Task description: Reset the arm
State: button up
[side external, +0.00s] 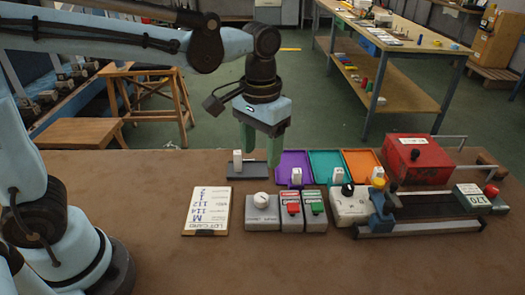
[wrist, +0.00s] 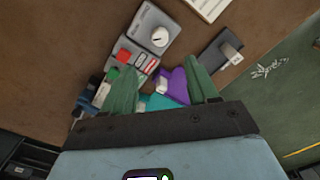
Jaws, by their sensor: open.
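My gripper (side external: 262,140) has green fingers and hangs above the back part of the brown table, over the dark tray (side external: 240,170) and the purple tray (side external: 283,164). In the wrist view my gripper (wrist: 163,85) shows its two fingers spread apart, with nothing between them. The fingers look clear of the table and its contents. The arm reaches in from the left, bent down at the wrist.
Teal (side external: 324,158) and orange (side external: 358,155) trays stand right of the purple one. In front are a lot card (side external: 207,212), a grey knob box (side external: 262,214), and red and green switch boxes (side external: 291,211). A red box (side external: 418,160) and a rail machine (side external: 420,216) fill the right. The table's front is clear.

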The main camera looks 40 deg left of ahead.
jog(key=s+a+f+t, duration=0.1)
jog(key=s+a+t, duration=0.5)
jog(key=a, duration=0.3)
jog(key=shift+a+f+t, duration=0.15)
jog(key=shift+a+t, duration=0.05)
jog(key=shift+t, duration=0.4)
